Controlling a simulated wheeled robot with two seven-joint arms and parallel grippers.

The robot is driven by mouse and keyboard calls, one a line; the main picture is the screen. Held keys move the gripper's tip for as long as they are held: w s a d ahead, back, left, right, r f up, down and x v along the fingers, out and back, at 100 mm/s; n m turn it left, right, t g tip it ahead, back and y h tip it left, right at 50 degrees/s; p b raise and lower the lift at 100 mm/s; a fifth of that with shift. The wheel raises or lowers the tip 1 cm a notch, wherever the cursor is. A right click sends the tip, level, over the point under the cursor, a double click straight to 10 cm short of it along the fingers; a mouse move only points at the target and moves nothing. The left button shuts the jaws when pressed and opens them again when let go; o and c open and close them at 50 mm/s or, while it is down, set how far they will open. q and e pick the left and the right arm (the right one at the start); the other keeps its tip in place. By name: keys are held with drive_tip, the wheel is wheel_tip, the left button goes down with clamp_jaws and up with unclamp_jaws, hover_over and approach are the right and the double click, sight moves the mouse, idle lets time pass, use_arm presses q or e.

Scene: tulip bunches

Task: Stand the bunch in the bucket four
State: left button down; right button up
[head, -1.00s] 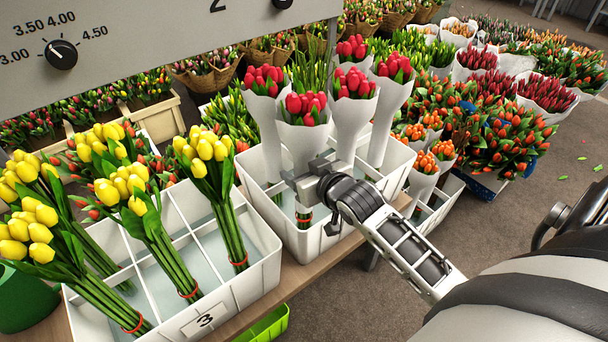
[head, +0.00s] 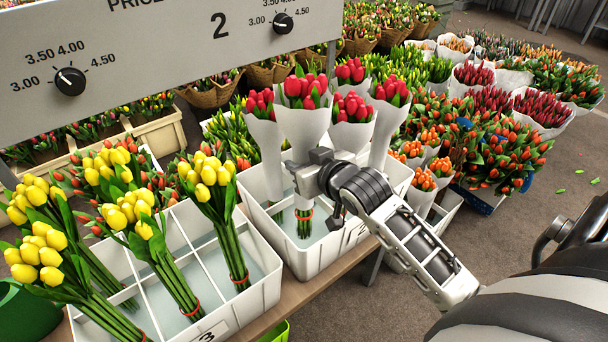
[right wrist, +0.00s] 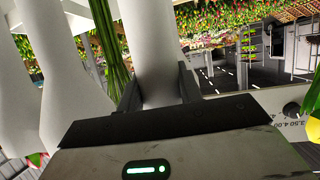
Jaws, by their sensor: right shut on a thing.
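My right gripper (head: 302,178) is shut on a red tulip bunch (head: 303,122) in a white paper sleeve and holds it upright. Its bare stems and red band show below the gripper, within the outline of a white divided bucket (head: 310,268); I cannot tell how deep the stem ends are. In the right wrist view the two dark fingers (right wrist: 158,92) press on the white sleeve (right wrist: 155,40). Several similar red bunches (head: 350,108) stand behind in that bucket. My left gripper is out of view.
A white bucket labelled 3 (head: 262,298) with several yellow tulip bunches (head: 210,190) stands on the left. A grey price board (head: 150,50) hangs at the upper left. Orange tulips (head: 423,180) stand to the right. Neighbouring sleeves are close around the held bunch.

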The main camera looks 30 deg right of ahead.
sight(304, 142)
drive_tip(key=shift+r, duration=0.95)
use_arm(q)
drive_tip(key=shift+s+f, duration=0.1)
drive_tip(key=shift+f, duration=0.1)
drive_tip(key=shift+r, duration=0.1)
use_arm(e)
drive_tip(key=shift+r, duration=0.1)
